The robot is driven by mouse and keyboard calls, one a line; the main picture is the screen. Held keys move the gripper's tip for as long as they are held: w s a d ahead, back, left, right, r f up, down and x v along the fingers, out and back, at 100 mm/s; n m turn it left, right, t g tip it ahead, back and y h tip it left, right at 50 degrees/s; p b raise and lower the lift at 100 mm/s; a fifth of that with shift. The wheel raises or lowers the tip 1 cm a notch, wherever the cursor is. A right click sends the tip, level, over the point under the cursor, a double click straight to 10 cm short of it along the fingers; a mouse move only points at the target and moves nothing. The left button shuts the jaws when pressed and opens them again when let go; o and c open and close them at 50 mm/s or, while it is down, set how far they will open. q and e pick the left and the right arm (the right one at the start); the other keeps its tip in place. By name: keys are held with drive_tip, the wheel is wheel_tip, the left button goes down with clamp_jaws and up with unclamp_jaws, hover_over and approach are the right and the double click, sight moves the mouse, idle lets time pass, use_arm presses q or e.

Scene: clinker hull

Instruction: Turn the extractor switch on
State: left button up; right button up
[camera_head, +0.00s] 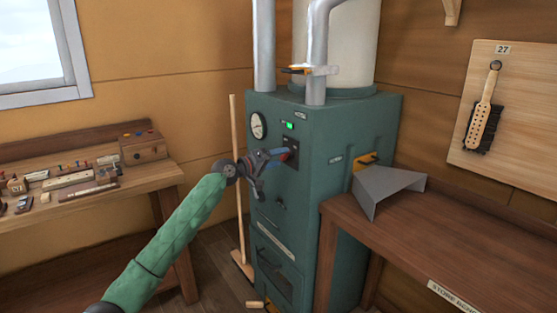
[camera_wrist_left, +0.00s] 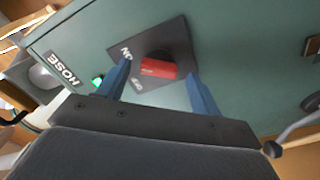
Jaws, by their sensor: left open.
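The extractor switch is a red handle (camera_wrist_left: 157,68) on a dark square plate (camera_wrist_left: 178,38) in the left wrist view. The plate carries ON and OFF labels towards its left and lower left; I cannot tell which one the handle is set to. In the head view the dark plate (camera_head: 291,143) is on the front of the green cabinet (camera_head: 335,120), below a lit green lamp (camera_head: 289,126). My left gripper (camera_head: 279,156) is open in front of it, its blue fingers on either side of the handle. Contact cannot be told. My right gripper is not in view.
A round gauge (camera_head: 258,126) is left of the plate. A broom (camera_head: 238,190) leans left of the cabinet. A workbench with tools (camera_head: 90,200) stands at left. A wooden bench (camera_head: 450,235) with a grey folded sheet (camera_head: 385,186) stands close at right.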

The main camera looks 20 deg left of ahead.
use_arm(q)
drive_tip(key=b+v, duration=0.1)
drive_tip(key=v, duration=0.6)
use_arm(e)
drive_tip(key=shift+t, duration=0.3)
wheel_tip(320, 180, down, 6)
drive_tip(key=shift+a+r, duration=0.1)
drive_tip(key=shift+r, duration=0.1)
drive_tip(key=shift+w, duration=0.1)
